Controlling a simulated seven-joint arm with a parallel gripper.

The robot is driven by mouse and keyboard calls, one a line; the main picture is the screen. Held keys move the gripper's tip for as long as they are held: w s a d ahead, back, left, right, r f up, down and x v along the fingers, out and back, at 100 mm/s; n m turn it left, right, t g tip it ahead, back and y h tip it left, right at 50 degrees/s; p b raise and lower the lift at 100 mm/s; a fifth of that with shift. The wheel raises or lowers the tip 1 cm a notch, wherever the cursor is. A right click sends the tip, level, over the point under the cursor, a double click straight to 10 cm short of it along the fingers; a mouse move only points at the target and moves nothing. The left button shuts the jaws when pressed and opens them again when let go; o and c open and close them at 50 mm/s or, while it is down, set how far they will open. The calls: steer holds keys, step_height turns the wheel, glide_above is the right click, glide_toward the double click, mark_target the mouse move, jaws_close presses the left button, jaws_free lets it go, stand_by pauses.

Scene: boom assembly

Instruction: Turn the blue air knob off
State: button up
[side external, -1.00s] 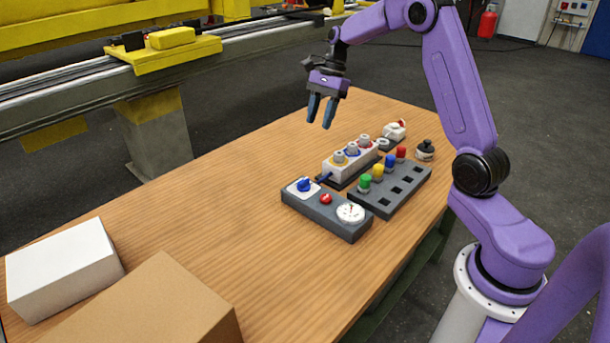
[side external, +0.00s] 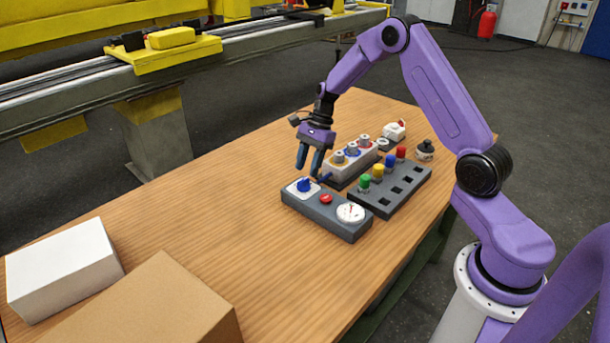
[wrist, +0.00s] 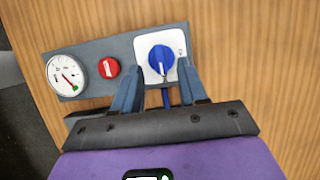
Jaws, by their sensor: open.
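The blue air knob (side external: 304,185) sits on a white square plate at the left end of a grey panel (side external: 335,222). In the wrist view the blue knob (wrist: 161,59) lies just beyond and between my fingertips, with a small light mark at its lower edge. My gripper (side external: 308,170) is open and empty, pointing down just above and behind the knob. In the wrist view my gripper (wrist: 160,75) has a finger on each side of the knob's plate. I cannot tell whether the fingertips touch anything.
The panel also holds a red button (side external: 326,198) and a white gauge (side external: 351,213). Behind it are a block with ringed posts (side external: 350,160) and a dark rack with coloured pegs (side external: 400,188). A white box (side external: 62,270) and a brown box (side external: 145,305) stand at the front left.

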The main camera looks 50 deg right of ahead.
mark_target(304, 180)
steer(key=shift+x, duration=1.75)
jaws_close()
